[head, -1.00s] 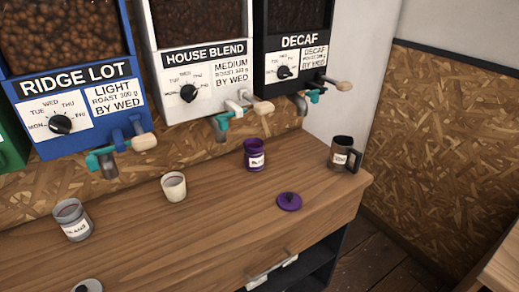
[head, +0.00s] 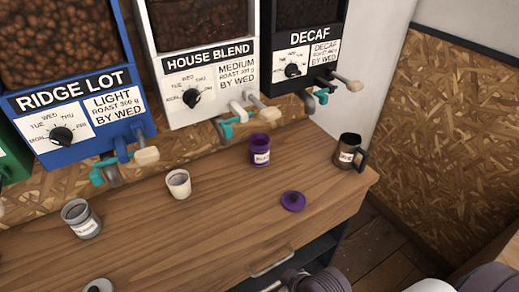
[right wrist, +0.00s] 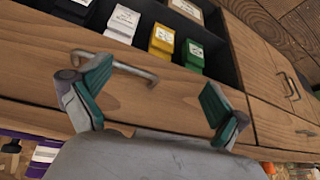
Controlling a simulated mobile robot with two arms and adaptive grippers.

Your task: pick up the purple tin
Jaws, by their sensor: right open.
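The purple tin (head: 260,150) stands upright and open on the wooden counter, below the decaf and house blend dispensers, with a white label on its front. Its likely lid, a purple disc with a knob (head: 292,201), lies on the counter nearer the front edge. My right gripper (right wrist: 155,88) is open and empty in the right wrist view, in front of a wooden drawer with a bar handle (right wrist: 115,67). In the head view only part of my right arm shows at the bottom, below the counter edge and well away from the tin. My left gripper is not in view.
A dark mug (head: 348,151) stands right of the tin. A cream cup (head: 178,184) and a grey tin (head: 81,219) stand to its left. Dispenser spouts with teal levers (head: 226,130) overhang the counter's back. The counter in front of the tin is mostly clear.

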